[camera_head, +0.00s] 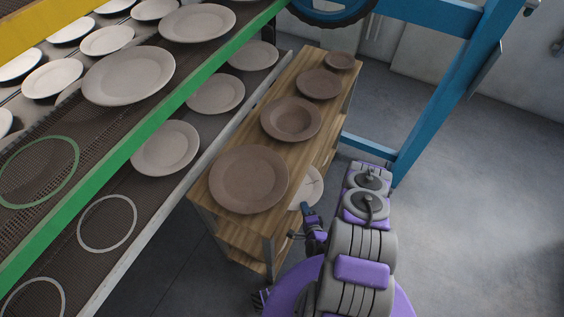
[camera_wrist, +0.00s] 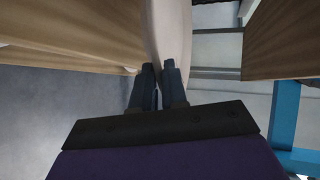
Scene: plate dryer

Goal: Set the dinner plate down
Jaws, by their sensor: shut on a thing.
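My gripper (camera_wrist: 159,85) is shut on the edge of a pale dinner plate (camera_wrist: 168,30), which shows nearly edge-on in the wrist view. In the head view the pale plate (camera_head: 309,188) is beside the right edge of the wooden table (camera_head: 228,124), with its left part hidden. My gripper (camera_head: 306,208) is at its lower right rim, small and partly hidden by my arm. A green ring (camera_head: 76,155) lies on the upper mesh belt, clear inside. White rings (camera_head: 135,222) (camera_head: 63,297) lie on the lower belt, also clear inside.
Several brown dishes, including a large plate (camera_head: 248,179) and a bowl (camera_head: 291,119), stand on the table. Pale plates (camera_head: 129,76) fill the far parts of both belts. A green rail (camera_head: 150,135) edges the upper belt. A blue frame (camera_head: 436,98) stands right; the floor beyond is open.

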